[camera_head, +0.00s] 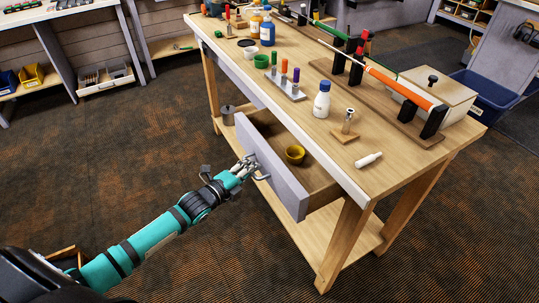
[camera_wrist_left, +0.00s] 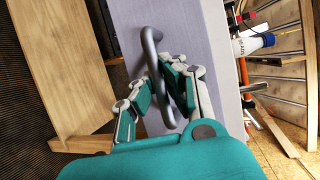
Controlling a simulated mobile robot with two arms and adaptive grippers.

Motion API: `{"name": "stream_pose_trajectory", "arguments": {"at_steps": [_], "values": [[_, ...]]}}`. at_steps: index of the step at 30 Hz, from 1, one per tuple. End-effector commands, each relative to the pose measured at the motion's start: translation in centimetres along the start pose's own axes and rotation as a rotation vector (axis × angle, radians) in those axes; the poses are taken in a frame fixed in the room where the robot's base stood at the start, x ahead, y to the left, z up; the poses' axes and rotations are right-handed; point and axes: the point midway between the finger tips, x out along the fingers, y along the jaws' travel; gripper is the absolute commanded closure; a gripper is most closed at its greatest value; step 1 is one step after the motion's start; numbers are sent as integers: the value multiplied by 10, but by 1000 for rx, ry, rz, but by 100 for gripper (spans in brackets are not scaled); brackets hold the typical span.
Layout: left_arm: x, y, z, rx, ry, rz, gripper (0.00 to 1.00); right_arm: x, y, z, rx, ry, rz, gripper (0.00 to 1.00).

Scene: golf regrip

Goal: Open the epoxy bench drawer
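The epoxy bench drawer (camera_head: 283,176) is pulled out from the left side of the wooden workbench (camera_head: 325,150). Its front is a grey panel, also seen in the left wrist view (camera_wrist_left: 205,35). A curved metal handle (camera_head: 262,177) is on that front; it shows in the left wrist view (camera_wrist_left: 152,60). My left gripper (camera_head: 247,167) is at the handle, and its fingers (camera_wrist_left: 160,97) close around the bar from both sides. A yellow cup (camera_head: 295,154) sits inside the open drawer. My right gripper is not in view.
On the benchtop stand a white bottle with a blue cap (camera_head: 321,100), a rack of coloured tubes (camera_head: 285,88) and a club with an orange grip (camera_head: 398,88) in black holders. A grey can (camera_head: 228,115) is on the lower shelf.

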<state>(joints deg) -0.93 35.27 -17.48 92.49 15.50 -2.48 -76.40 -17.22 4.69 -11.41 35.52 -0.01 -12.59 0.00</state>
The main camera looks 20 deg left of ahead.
Motion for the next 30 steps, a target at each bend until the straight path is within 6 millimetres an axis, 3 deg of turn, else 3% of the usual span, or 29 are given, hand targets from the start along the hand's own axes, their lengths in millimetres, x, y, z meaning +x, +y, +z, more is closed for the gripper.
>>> {"name": "stream_pose_trajectory", "arguments": {"at_steps": [3,9,26,30], "values": [[-23,7,8,-4,0,11,100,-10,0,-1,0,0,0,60],[-45,13,17,-7,0,8,100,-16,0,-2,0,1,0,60],[-54,16,21,-6,0,7,100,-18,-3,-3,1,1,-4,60],[-54,16,21,-5,0,5,79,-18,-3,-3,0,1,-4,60]]}}
